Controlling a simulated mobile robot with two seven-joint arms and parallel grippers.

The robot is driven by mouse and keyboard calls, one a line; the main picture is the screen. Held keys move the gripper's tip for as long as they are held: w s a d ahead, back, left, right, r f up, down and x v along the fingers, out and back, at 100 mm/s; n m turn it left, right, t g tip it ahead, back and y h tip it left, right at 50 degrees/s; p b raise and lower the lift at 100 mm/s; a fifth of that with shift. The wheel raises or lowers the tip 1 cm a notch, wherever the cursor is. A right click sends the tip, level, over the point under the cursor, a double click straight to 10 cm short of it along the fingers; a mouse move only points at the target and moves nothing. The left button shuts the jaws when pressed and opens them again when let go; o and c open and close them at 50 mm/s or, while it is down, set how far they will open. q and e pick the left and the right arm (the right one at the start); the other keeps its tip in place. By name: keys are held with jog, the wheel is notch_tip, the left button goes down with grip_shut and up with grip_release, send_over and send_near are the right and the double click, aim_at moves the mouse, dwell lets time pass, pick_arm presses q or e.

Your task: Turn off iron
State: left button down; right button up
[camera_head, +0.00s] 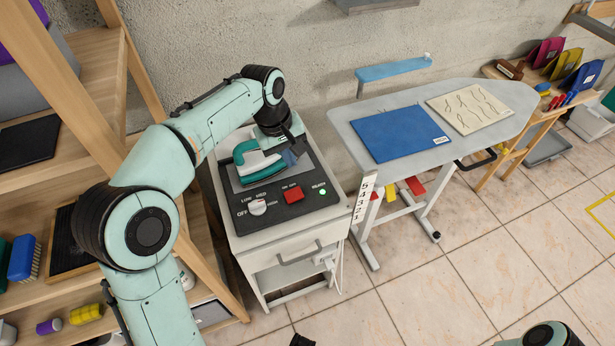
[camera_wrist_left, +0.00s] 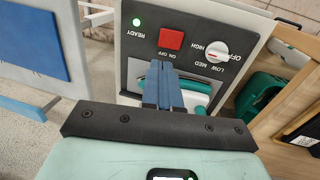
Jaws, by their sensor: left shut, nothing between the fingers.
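The iron (camera_head: 257,160), teal and white, rests on the dark panel (camera_head: 290,219) on top of a white cabinet. It also shows in the wrist view (camera_wrist_left: 197,86), partly hidden behind the fingers. The panel carries a red ON/OFF switch (camera_head: 293,194), a white dial (camera_head: 257,207) marked OFF, LOW, MED and HIGH, and a lit green READY light (camera_head: 323,192). I cannot tell the dial's exact setting. My left gripper (camera_head: 297,154) is shut and empty, above the panel beside the iron. In the wrist view its blue fingertips (camera_wrist_left: 163,66) point toward the red switch (camera_wrist_left: 171,39).
A wooden shelf (camera_head: 120,60) stands close on the left. An ironing board (camera_head: 440,140) with a blue cloth (camera_head: 400,134) and a patterned cream cloth (camera_head: 470,107) stands to the right. A numbered white strip (camera_head: 363,199) stands beside the cabinet. The tiled floor in front looks mostly clear.

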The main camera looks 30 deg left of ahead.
aim_at(303, 194)
pick_arm(q)
jog(key=f, duration=0.4)
jog(key=w+d+f+b, duration=0.1)
jog(key=f, duration=0.8)
jog(key=shift+w+d+f+b, duration=0.3)
jog(key=shift+w+d+b, duration=0.05)
jog(key=shift+w+b, duration=0.05)
jog(key=shift+f, duration=0.1)
jog(key=shift+w+d+f+g+p, duration=0.15)
jog(key=shift+g+p, duration=0.15)
jog(key=shift+p, duration=0.55)
jog(key=shift+f, duration=0.2)
jog(key=shift+s+a+r+b, duration=0.35)
jog(key=shift+s+a, duration=0.2)
jog(key=shift+s, duration=0.1)
